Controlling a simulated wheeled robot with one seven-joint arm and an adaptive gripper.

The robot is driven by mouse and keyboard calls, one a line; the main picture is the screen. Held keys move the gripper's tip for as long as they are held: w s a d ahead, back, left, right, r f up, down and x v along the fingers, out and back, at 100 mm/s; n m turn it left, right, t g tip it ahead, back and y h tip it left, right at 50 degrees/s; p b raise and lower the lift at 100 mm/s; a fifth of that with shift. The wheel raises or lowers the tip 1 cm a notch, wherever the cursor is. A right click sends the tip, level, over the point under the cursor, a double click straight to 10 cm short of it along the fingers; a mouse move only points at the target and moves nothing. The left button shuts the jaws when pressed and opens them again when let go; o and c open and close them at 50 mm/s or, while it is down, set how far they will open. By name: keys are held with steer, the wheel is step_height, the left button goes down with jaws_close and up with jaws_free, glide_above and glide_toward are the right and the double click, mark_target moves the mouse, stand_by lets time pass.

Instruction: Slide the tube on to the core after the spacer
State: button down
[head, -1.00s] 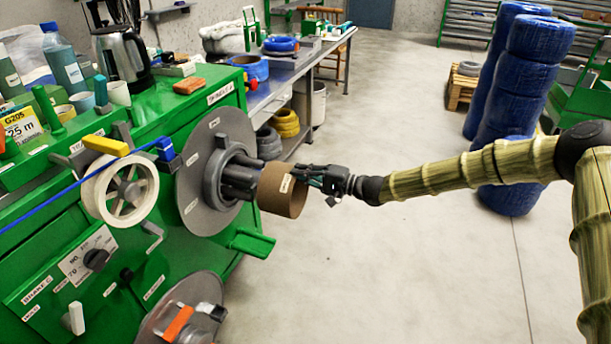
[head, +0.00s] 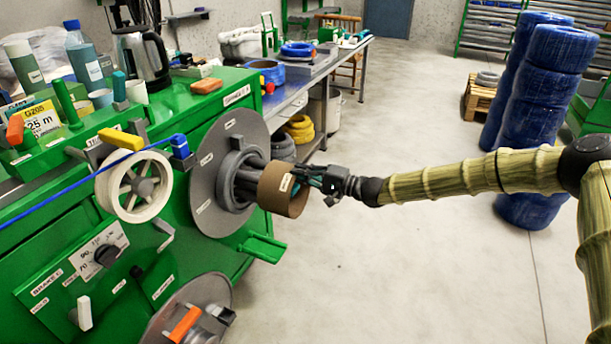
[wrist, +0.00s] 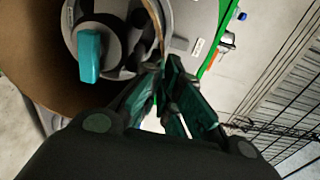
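The brown cardboard tube (head: 283,190) is at the outer end of the dark grey core (head: 248,178), which sticks out from the round grey flange (head: 213,200). The core's bars run into the tube's near-flange end. A grey ring, apparently the spacer (head: 224,180), sits around the core against the flange. A stretch of bare core shows between ring and tube. My gripper (head: 303,184) is shut on the tube's outer rim. In the wrist view, its teal fingers (wrist: 165,80) pinch the tube wall (wrist: 30,45), and the core's end with a teal lever (wrist: 89,55) shows through the tube.
A white reel (head: 134,187) with blue cable stands left of the flange on the green machine (head: 60,245). A green bracket (head: 262,247) juts out below the tube. A lower disc with an orange handle (head: 185,324) is beneath. Open floor lies to the right.

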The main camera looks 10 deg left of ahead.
mark_target(273, 165)
steer(key=shift+b+x, duration=1.35)
steer(key=shift+x, duration=1.9)
steer(key=shift+r, duration=0.1)
steer(key=shift+b+x, duration=0.8)
steer(key=shift+x, duration=0.4)
stand_by(0.9)
steer(key=shift+a+r, duration=0.1)
steer(key=shift+a, duration=0.05)
stand_by(0.5)
steer(key=shift+s+f+b, duration=0.15)
steer(key=shift+f+b, duration=0.3)
steer(key=shift+b, duration=0.05)
stand_by(0.3)
steer(key=shift+a+f, duration=0.1)
steer(key=shift+f, duration=0.05)
